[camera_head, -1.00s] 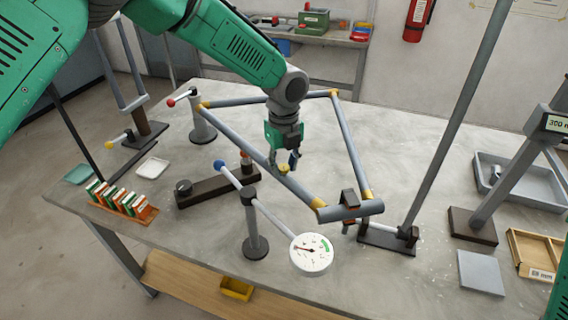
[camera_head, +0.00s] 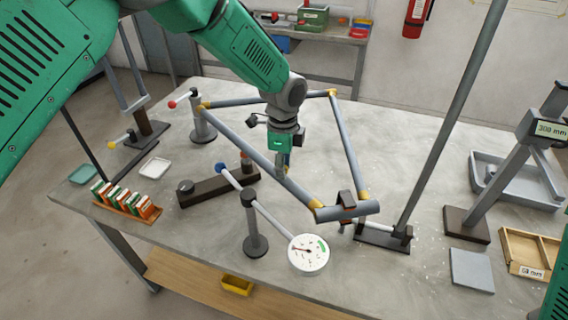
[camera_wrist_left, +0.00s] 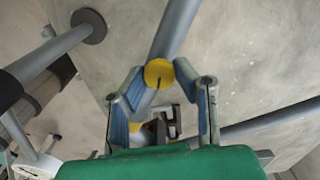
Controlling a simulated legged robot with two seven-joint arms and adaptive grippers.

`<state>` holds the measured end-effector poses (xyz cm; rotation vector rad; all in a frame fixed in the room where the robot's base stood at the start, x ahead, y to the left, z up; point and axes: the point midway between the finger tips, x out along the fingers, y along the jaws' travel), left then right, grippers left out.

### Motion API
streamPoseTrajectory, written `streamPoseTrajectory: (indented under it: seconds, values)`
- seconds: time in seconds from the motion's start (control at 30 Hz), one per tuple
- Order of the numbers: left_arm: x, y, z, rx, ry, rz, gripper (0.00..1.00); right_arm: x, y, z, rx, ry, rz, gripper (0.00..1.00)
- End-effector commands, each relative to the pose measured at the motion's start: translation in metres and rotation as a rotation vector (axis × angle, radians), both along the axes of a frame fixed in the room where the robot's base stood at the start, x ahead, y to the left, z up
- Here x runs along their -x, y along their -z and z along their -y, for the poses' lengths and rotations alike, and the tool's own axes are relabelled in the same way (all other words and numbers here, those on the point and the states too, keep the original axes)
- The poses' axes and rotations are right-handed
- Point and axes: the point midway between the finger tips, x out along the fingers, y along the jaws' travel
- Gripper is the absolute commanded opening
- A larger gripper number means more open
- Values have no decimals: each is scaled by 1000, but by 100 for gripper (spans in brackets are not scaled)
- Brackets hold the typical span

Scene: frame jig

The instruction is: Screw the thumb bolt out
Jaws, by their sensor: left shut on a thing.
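The thumb bolt (camera_wrist_left: 159,73) has a round yellow head with a dark slot. It sits at a grey tube of the frame (camera_head: 255,151), which has yellow corner joints. My left gripper (camera_head: 283,165) points down at the frame's near tube. In the left wrist view its blue-padded fingers (camera_wrist_left: 160,82) are shut on the bolt head, one on each side. The bolt's shank is hidden. In the head view the fingers mostly cover the bolt. My right gripper is out of view.
A dial gauge (camera_head: 308,253) on a post stands in front of the frame. A clamp block (camera_head: 347,208) holds the frame's near right corner. A row of small boxes (camera_head: 125,200) is at left. A grey tray (camera_head: 487,182) and wooden box (camera_head: 530,250) are at right.

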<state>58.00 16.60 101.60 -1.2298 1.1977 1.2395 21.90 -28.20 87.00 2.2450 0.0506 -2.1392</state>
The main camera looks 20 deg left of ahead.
Motion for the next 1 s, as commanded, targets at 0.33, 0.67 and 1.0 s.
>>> streamPoseTrajectory:
  seconds: [0.33,0.67,1.0]
  values:
    - [-7,-7,-2,-1,-330,17,0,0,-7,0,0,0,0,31]
    - [-7,-7,-2,1,-644,18,0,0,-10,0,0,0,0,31]
    - [-7,-7,-2,2,-967,16,0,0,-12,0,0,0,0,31]
